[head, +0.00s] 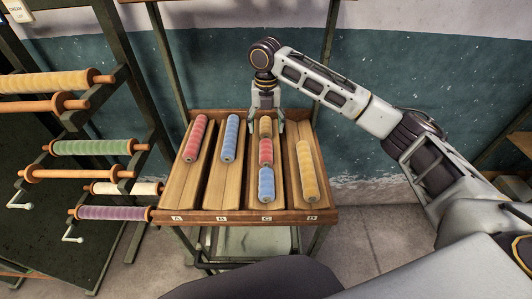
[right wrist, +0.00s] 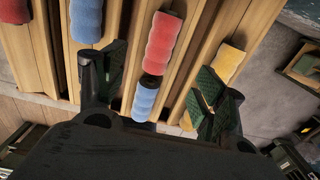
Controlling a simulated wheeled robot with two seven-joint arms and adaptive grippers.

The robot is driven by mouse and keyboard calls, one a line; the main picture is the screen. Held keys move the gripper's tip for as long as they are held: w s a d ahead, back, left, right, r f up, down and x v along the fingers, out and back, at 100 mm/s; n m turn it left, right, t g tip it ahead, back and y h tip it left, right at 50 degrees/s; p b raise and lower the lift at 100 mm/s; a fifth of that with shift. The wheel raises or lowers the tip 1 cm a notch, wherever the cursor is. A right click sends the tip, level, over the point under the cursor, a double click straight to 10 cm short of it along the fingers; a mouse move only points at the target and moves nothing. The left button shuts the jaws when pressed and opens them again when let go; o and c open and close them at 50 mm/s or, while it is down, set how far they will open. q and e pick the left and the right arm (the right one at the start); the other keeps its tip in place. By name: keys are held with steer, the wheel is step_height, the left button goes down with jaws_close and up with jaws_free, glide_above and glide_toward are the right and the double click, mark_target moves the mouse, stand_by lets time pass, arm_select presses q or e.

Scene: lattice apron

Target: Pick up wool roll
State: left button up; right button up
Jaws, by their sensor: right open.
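The wool rolls lie in a wooden tray (head: 330,217) with lanes marked A to D. Lane A has a red roll (head: 195,138); lane B has a blue roll (head: 230,138). Lane D has a yellow roll (head: 308,170) (right wrist: 229,61). My left gripper is not in view.
A dark rack (head: 122,130) with orange, green, cream and purple spools stands left of the tray. A teal and white wall (head: 380,80) rises behind. Bare grey floor (head: 365,235) shows right of the tray.

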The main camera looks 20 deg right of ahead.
mark_target(266, 149)
steer(key=shift+f, duration=3.5)
steer(key=shift+f+p, duration=0.6)
steer(key=shift+f, duration=2)
steer(key=c, duration=1.2)
